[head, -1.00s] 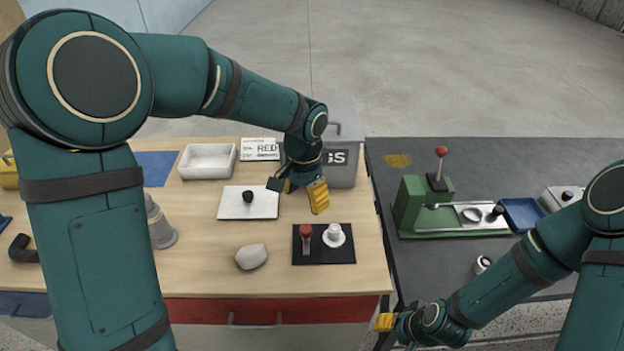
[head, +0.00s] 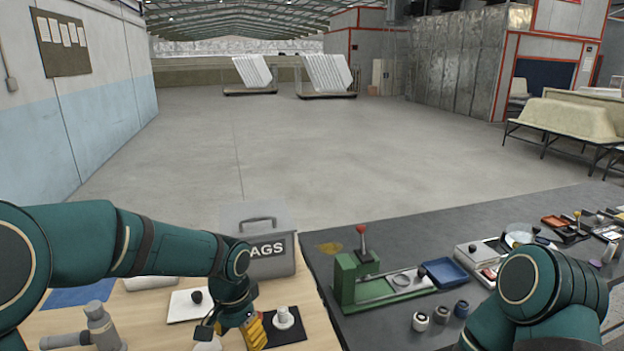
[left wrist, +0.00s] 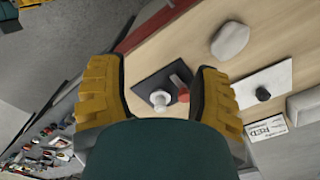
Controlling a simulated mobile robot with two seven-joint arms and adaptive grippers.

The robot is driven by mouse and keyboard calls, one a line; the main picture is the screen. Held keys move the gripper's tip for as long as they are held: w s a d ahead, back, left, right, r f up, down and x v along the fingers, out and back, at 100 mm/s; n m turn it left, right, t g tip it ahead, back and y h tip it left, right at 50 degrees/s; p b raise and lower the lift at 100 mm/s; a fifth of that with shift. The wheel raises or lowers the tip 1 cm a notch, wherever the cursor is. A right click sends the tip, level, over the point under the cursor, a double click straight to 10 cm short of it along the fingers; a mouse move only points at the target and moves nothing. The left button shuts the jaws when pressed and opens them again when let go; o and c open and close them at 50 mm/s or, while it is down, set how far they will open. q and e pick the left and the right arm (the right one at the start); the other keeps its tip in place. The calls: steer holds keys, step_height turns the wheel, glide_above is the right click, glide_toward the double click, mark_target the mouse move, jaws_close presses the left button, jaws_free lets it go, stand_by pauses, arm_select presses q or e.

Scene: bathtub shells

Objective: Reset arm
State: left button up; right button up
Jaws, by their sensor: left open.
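My left gripper (head: 248,328) hangs over the wood-topped bench, beside the black mat (head: 290,336). In the left wrist view my left gripper's yellow fingers (left wrist: 160,75) are wide apart with nothing held between them. Between them, below, show the black mat with a round white piece (left wrist: 160,98) and a red-handled tool (left wrist: 181,90). The white piece also shows in the head view (head: 284,318). My right arm enters at the lower right of the head view, and its gripper is out of the picture.
A grey box (head: 270,258) lettered "AGS" stands behind my left gripper. A white board (head: 188,308) bears a black knob (head: 196,296). The dark bench holds a green press (head: 350,280) with a red knob and a blue tray (head: 444,272). Open floor lies beyond.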

arm_select(q)
steer(key=s+d+f+n+h, duration=0.1)
steer(key=s+d+f, duration=0.1)
steer(key=f, duration=0.6)
steer(key=s+d+f+n+h, duration=0.2)
steer(key=f, duration=0.5)
steer(key=s+f+n+t+b, duration=0.1)
steer(key=s+f+n, duration=0.4)
steer(key=s+f, duration=0.5)
steer(key=shift+f+t+h, duration=0.4)
steer(key=shift+t, duration=0.1)
arm_select(e)
steer(key=shift+f, duration=0.65)
